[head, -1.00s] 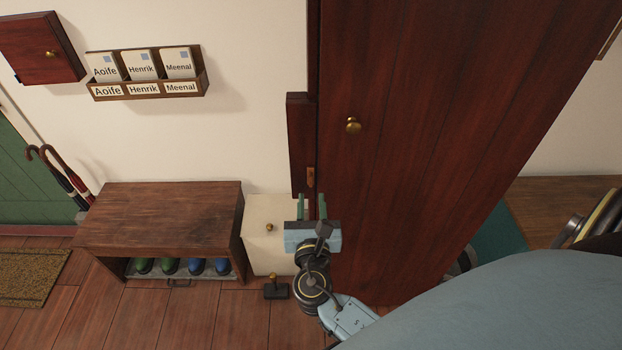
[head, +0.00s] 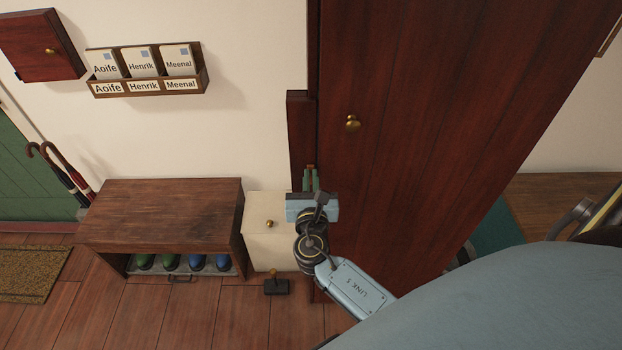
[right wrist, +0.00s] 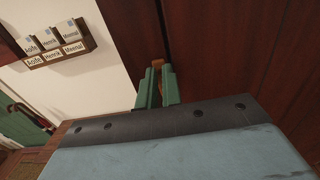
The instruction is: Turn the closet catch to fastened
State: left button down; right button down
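The closet door (head: 430,130) is dark red-brown wood with a brass knob (head: 352,122). Beside its left edge is a narrow dark wooden strip (head: 301,125). The catch (head: 311,167) is a small orange-brown wooden piece near the strip's lower part. Its tip points upward, and its lower part is hidden by my right gripper. My right gripper (head: 311,181) has its green fingers drawn close together around the catch. In the right wrist view the catch tip (right wrist: 158,63) shows between the fingers (right wrist: 160,87). My left gripper is not in view.
A cream cabinet (head: 262,232) with a brass knob stands below left of the gripper. A shoe bench (head: 165,205) is further left. A small dark block with a knob (head: 276,286) is on the floor. A letter rack (head: 150,88) hangs on the wall.

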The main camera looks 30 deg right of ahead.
jog(key=shift+m, duration=0.3)
jog(key=shift+s+d+f+m+b, duration=0.15)
jog(key=shift+d+f+m+b, duration=0.15)
jog(key=shift+m+b, duration=2.3)
jog(key=shift+s+d+f+m+b, duration=0.2)
jog(key=shift+f+m+b, duration=0.15)
jog(key=shift+m+b, duration=2.25)
jog(key=shift+s+d+f+m+b, duration=0.25)
jog(key=shift+m+b, duration=1.35)
jog(key=shift+m, duration=2)
jog(key=shift+w, duration=0.15)
jog(key=c, duration=1.6)
grip_release()
jog(key=shift+o, duration=0.2)
